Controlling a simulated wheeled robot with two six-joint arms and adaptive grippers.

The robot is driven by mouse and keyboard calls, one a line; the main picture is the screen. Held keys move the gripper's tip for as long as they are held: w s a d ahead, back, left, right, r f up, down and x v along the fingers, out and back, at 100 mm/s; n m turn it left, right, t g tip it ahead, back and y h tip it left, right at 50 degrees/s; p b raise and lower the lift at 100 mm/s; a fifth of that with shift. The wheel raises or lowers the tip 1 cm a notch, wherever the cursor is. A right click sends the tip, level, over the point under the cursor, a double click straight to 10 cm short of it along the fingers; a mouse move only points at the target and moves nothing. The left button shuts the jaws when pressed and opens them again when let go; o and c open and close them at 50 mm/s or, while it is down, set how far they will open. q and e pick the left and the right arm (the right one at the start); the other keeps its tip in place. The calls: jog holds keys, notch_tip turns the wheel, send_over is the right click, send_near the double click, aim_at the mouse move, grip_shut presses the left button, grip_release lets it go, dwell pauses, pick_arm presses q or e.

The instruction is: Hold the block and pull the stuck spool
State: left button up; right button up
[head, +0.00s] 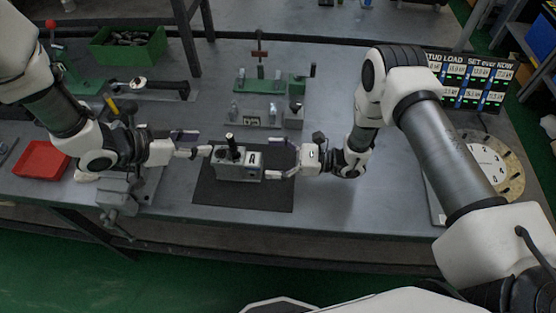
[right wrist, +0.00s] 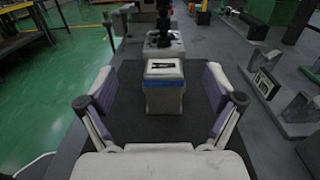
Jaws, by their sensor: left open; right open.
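The valve block (head: 237,172) is a grey box lying on a dark mat (head: 243,197), with a black knob or lever (head: 231,140) standing up from its top. My left gripper (head: 196,145) is open at the block's left side. My right gripper (head: 283,160) is open at the block's right end, its fingers (right wrist: 163,112) spread on either side of that end and apart from it. I cannot tell which part is the spool.
Behind the mat stand green and grey fixtures (head: 259,86). A red tray (head: 41,160) lies at the left, a green bin (head: 128,46) at the back left. A dial (head: 487,165) and a display board (head: 468,82) stand at the right. The bench in front of the mat is narrow.

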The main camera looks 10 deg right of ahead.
aim_at(245, 159)
jog(key=shift+w+d+f+t, duration=0.15)
jog(key=shift+w+d+f, duration=0.1)
jog(key=shift+f, duration=0.2)
jog(key=shift+w+d+f+t, duration=0.1)
jog(key=shift+d+f+t, duration=0.1)
jog(key=shift+f, duration=0.25)
jog(key=shift+s+a+f+m, duration=0.15)
jog(key=shift+f+m, duration=0.1)
jog(key=shift+m, duration=0.05)
jog(key=x, duration=0.7)
jog(key=shift+a+f, duration=0.1)
jog(key=shift+a, duration=0.2)
jog(key=shift+s, duration=0.1)
grip_shut()
